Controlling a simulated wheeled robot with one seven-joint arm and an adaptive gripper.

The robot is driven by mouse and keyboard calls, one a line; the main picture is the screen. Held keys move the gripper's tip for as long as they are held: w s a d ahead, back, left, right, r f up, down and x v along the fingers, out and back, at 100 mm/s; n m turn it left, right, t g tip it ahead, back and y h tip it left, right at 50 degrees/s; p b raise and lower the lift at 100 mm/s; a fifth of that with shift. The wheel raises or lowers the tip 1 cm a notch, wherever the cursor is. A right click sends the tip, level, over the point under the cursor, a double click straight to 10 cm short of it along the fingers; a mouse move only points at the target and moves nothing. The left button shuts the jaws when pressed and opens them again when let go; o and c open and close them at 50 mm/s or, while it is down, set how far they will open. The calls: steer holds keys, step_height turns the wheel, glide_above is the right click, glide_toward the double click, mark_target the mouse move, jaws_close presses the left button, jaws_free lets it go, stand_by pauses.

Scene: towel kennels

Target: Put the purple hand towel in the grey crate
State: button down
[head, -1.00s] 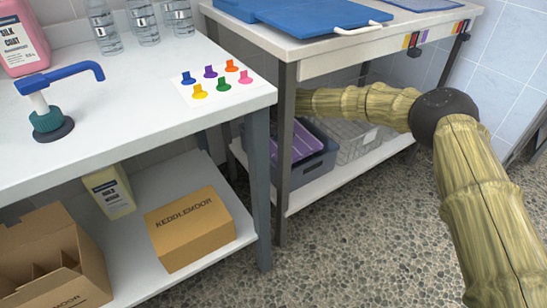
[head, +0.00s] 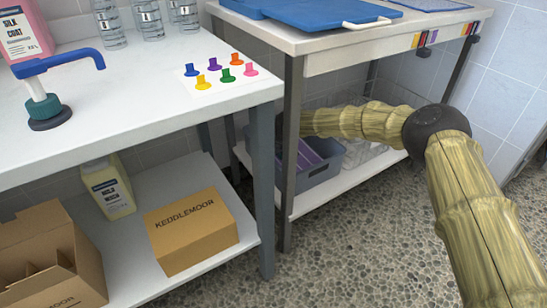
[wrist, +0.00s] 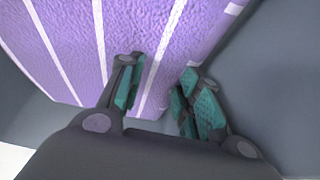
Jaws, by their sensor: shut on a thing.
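The purple hand towel (head: 312,158) with white stripes shows in the head view within the outline of the grey crate (head: 322,177), on the lower shelf of the far table. The towel (wrist: 120,25) fills the upper part of the wrist view, with grey crate walls (wrist: 275,75) beside it. My gripper (wrist: 155,85) has teal finger pads and is shut on the towel, its fingers a little apart with purple cloth between and beyond them. In the head view the gripper is hidden behind the table leg. I cannot tell whether the towel rests on the crate floor.
A wire basket (head: 372,160) stands right of the crate, partly behind my arm. The table top (head: 330,50) lies close above my arm, and its front leg (head: 290,150) is near. Blue boards (head: 320,14) lie on top. A cardboard box (head: 190,230) sits on the nearer shelf.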

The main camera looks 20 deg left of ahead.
steer(key=c, duration=1)
jaws_free()
steer(key=p+v, duration=0.5)
steer(key=v, duration=0.7)
